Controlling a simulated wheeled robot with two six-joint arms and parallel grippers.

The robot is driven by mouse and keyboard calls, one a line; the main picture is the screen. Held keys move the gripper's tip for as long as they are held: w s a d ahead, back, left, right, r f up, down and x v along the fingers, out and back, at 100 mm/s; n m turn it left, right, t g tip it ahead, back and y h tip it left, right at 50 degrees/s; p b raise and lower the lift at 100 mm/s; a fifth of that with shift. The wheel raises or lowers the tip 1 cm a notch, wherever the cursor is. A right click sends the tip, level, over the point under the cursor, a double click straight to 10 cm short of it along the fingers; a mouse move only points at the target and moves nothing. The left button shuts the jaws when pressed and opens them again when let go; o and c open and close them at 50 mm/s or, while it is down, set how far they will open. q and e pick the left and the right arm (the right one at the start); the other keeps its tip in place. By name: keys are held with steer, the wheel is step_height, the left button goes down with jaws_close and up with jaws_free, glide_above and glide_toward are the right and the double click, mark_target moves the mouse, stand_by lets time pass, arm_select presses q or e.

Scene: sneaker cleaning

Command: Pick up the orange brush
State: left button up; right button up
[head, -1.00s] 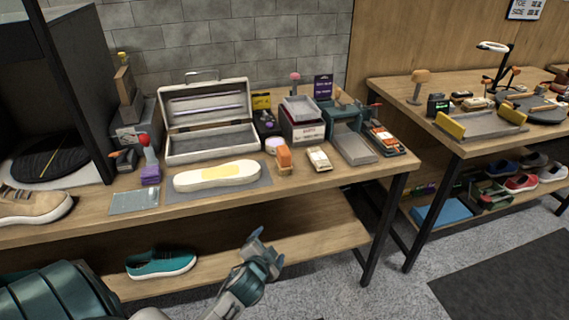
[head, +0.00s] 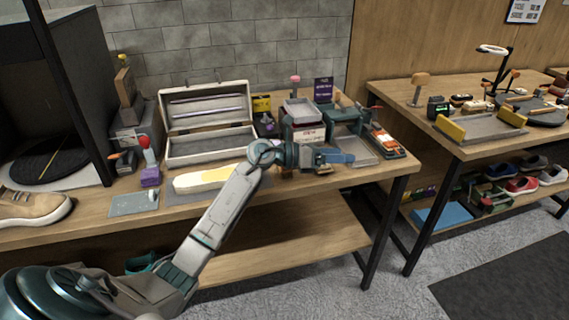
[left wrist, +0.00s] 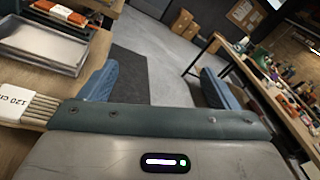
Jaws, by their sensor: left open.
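The orange block-shaped brush that stood on the bench right of the long white-and-yellow sole is now hidden behind my left wrist in the head view. My left gripper (head: 345,157) is over the bench's front right part, pointing right. In the left wrist view the left gripper (left wrist: 157,84) is open, with nothing between its blue fingers. My right gripper is out of view.
The open toolbox (head: 210,148), the white-and-yellow sole (head: 200,180) and a purple-based brush (head: 150,176) stand to the left. A grey metal tray (head: 357,152) lies behind the gripper. A second table (head: 450,143) stands right, across a floor gap.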

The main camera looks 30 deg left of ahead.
arm_select(q)
steer(key=s+a+r+m+g+y, duration=0.15)
steer(key=a+g+y, duration=0.3)
steer(key=a, duration=0.45)
steer(key=a+m+g+y, duration=0.25)
steer(key=a+y, duration=0.35)
steer(key=a, duration=0.4)
steer(key=shift+n+g, duration=0.3)
steer(key=shift+n, duration=0.2)
steer(key=x, duration=0.4)
steer(key=shift+d+f, duration=0.2)
steer(key=shift+f, duration=0.05)
steer(key=shift+w+d+f, duration=0.1)
steer(key=shift+w+f, duration=0.05)
steer(key=shift+f, duration=0.15)
steer(key=shift+p+x, duration=0.6)
steer(key=shift+x, duration=1.95)
steer(key=shift+d+r, duration=0.1)
steer(key=c, duration=1.1)
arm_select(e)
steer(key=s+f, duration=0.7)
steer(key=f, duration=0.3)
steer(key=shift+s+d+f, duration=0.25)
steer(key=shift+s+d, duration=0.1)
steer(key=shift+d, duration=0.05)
arm_select(q)
steer(key=shift+r, duration=0.15)
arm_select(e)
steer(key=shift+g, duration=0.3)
